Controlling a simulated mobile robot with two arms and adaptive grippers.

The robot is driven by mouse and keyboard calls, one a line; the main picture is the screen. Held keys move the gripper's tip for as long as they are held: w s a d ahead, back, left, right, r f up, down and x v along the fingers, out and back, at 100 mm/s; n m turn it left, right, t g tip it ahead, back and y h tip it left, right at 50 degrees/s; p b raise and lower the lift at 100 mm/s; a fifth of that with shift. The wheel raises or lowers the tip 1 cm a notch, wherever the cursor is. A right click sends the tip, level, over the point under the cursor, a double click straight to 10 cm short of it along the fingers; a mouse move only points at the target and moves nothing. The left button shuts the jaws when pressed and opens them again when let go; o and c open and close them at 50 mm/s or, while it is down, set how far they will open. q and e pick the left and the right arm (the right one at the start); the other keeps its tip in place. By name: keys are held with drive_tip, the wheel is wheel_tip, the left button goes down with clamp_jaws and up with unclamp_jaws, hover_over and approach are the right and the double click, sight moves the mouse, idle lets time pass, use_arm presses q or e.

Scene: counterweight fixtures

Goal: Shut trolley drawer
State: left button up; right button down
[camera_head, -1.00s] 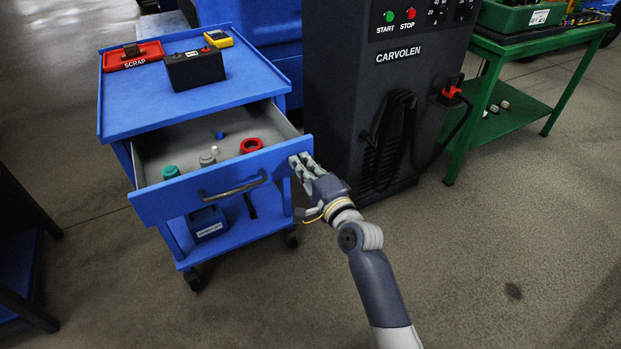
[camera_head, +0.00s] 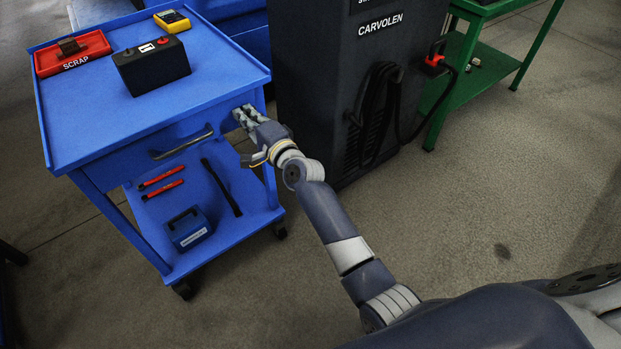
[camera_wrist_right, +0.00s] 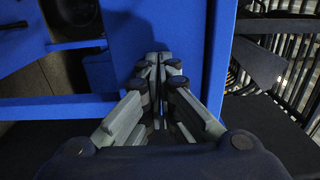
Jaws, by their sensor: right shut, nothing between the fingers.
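The blue trolley (camera_head: 70,111) stands at the left in the head view. Its drawer (camera_head: 145,160) is in under the top, its front about level with the trolley's front edge. The drawer's dark handle (camera_head: 181,143) is left of my right gripper (camera_head: 243,117). My right gripper is shut and empty, with its fingertips at the right end of the drawer front. In the right wrist view the shut fingers (camera_wrist_right: 158,62) point at a blue panel (camera_wrist_right: 165,25); contact looks likely but is partly hidden. My left gripper is not in view.
On the trolley top are a red SCRAP tray (camera_head: 90,58), a black battery box (camera_head: 150,68) and a yellow meter (camera_head: 171,20). The lower shelf holds a blue case (camera_head: 188,230) and red tools (camera_head: 162,180). A dark CARVOLEN cabinet (camera_head: 330,75) stands close on the right.

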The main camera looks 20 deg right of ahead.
drive_tip(key=shift+w+r, duration=0.1)
drive_tip(key=shift+r, duration=0.25)
